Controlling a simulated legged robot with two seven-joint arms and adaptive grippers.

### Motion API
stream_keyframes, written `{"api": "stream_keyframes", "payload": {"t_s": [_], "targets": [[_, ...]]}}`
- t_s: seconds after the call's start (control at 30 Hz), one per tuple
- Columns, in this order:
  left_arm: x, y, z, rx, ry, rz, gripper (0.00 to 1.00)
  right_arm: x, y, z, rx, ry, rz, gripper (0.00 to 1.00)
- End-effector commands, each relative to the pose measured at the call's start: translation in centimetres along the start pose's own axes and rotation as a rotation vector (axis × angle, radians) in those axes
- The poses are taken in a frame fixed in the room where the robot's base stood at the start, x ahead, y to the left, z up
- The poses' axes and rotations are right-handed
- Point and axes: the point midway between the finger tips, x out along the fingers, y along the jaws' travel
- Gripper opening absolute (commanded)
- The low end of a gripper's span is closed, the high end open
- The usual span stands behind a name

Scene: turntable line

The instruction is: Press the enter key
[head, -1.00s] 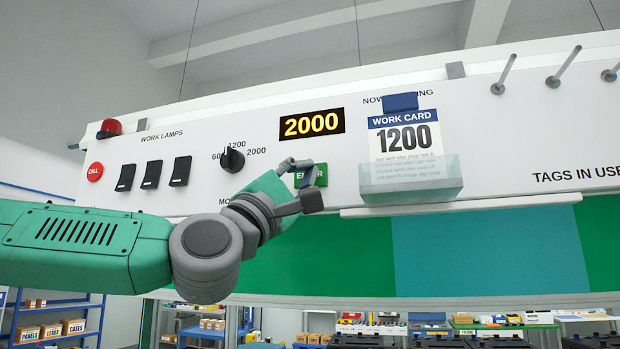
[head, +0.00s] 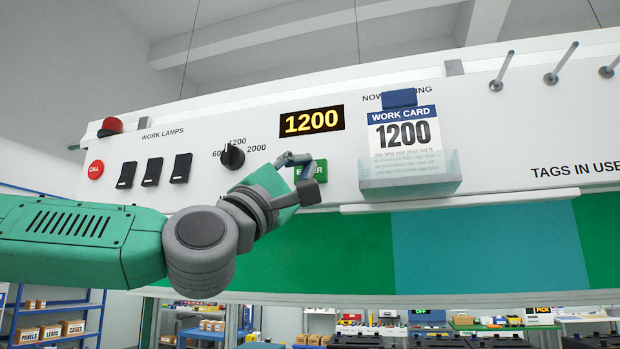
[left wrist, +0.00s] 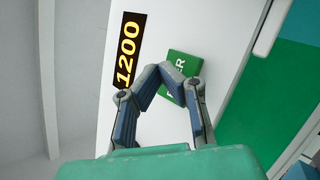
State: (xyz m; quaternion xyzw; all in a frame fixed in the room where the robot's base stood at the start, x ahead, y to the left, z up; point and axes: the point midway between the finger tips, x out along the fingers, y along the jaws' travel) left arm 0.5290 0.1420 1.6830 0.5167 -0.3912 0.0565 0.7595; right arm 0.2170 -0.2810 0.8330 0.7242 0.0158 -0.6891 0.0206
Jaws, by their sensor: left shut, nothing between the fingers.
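The green enter key (head: 318,170) is on the white panel, below the display (head: 312,121), which reads 1200 in yellow. My left gripper (head: 296,160) is shut and empty, in front of the key and hiding part of its left side. In the left wrist view the fingertips of my left gripper (left wrist: 160,72) meet over the edge of the enter key (left wrist: 186,63), covering part of its lettering. I cannot tell whether they touch it. The display also shows in the left wrist view (left wrist: 128,50). My right gripper is not in view.
A rotary knob (head: 233,156), black lamp switches (head: 153,172) and a red call button (head: 96,170) lie to the left. A clear holder (head: 408,178) with a work card (head: 402,128) reading 1200 juts out to the right. Metal pegs (head: 561,64) stick out at upper right.

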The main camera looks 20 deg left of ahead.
Motion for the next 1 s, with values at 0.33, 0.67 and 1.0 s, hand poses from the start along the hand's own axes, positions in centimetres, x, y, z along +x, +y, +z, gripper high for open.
{"api": "stream_keyframes", "payload": {"t_s": [0.33, 0.67, 1.0], "targets": [[-0.2, 0.1, 0.1, 0.001, 0.0, 0.0, 0.0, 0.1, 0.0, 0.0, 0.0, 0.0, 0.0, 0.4], [-2.2, 1.5, 1.6, 0.001, -0.002, 0.003, 0.0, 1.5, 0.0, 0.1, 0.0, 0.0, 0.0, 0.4], [-3.7, 2.7, 2.6, 0.001, 0.0, 0.001, 0.0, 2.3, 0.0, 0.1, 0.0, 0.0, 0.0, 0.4]]}}
